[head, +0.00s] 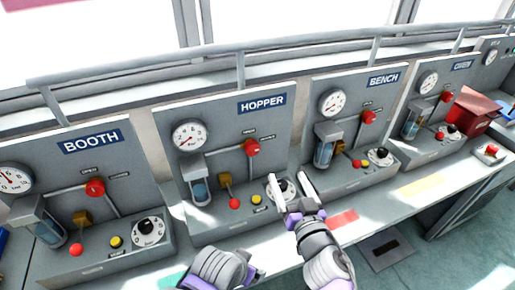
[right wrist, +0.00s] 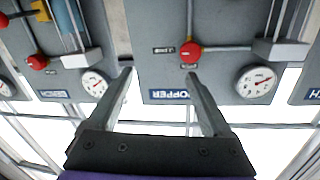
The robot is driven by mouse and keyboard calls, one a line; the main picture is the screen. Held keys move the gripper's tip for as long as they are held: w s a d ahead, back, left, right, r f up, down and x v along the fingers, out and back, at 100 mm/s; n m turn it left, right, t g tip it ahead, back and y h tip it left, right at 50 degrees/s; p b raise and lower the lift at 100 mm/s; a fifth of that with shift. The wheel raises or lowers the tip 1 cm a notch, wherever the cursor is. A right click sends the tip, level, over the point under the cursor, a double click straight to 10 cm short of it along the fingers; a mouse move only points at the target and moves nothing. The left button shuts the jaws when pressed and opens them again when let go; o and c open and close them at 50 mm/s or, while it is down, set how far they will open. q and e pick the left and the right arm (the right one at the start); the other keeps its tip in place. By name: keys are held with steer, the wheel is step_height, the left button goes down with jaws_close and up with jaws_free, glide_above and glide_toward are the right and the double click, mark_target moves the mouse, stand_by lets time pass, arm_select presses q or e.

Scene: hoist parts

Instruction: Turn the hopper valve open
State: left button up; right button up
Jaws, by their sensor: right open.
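The hopper valve is a red round handle (head: 251,147) on the upper right of the grey HOPPER panel (head: 222,158), on a grey pipe between two small labels. In the right wrist view, which is upside down, the red handle (right wrist: 190,52) shows beyond the right-hand finger. My right gripper (head: 288,181) is open and empty, in front of the HOPPER panel's lower right, near its dial. Its two fingers (right wrist: 160,75) stand wide apart in the wrist view, and neither touches the handle. My left gripper's fingers are not visible.
Similar BOOTH (head: 91,143) and BENCH (head: 384,80) panels stand on either side. The hopper's gauge (head: 189,136), glass cylinder (head: 199,190), lower red knob (head: 235,203) and yellow button (head: 256,199) are close by. A grey rail (head: 300,42) runs above the panels.

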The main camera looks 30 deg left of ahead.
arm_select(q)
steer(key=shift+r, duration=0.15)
arm_select(e)
steer(key=n+g+y, duration=0.1)
steer(key=y, duration=0.1)
glide_toward(254, 149)
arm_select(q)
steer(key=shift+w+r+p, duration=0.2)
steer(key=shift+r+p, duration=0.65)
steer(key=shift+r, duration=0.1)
arm_select(e)
steer(key=x, duration=0.9)
steer(key=shift+a, duration=0.1)
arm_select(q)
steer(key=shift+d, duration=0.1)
arm_select(e)
jaws_close()
